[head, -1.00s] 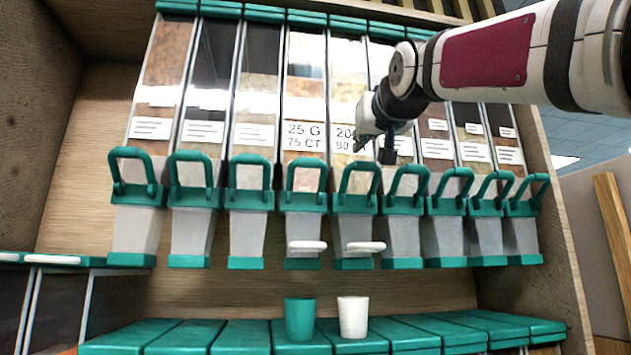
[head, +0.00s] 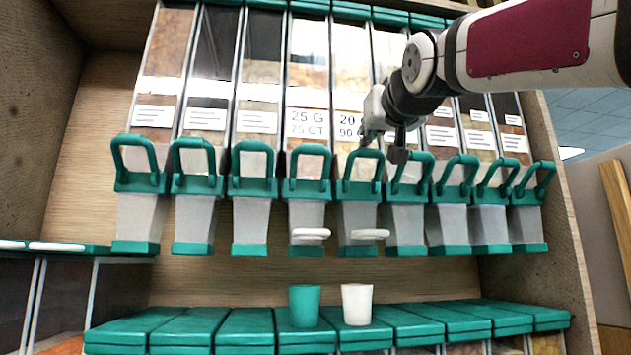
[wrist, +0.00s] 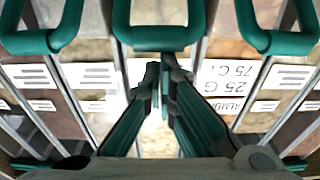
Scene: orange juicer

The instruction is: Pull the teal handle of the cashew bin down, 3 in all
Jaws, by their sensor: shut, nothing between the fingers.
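A row of bins with teal handles runs across the head view. The bin labelled with a partly hidden "20" and "90" has its teal handle (head: 362,153) standing up; I cannot read the word cashew on any label. To its left is the bin labelled 25 G, 75 CT, with its handle (head: 308,150) up; its label (wrist: 231,88) reads upside down in the wrist view, with part of "ALMOND". My gripper (head: 384,143) is shut and empty, just above and right of the 20/90 handle. In the wrist view its fingertips (wrist: 166,64) lie just below a handle (wrist: 160,40).
A teal cup (head: 304,306) and a white cup (head: 357,304) stand on the teal lids below the bins. White spout tabs (head: 370,234) jut out under the middle two bins. Neighbouring handles (head: 411,170) stand close on both sides. A wooden side wall (head: 556,215) bounds the right.

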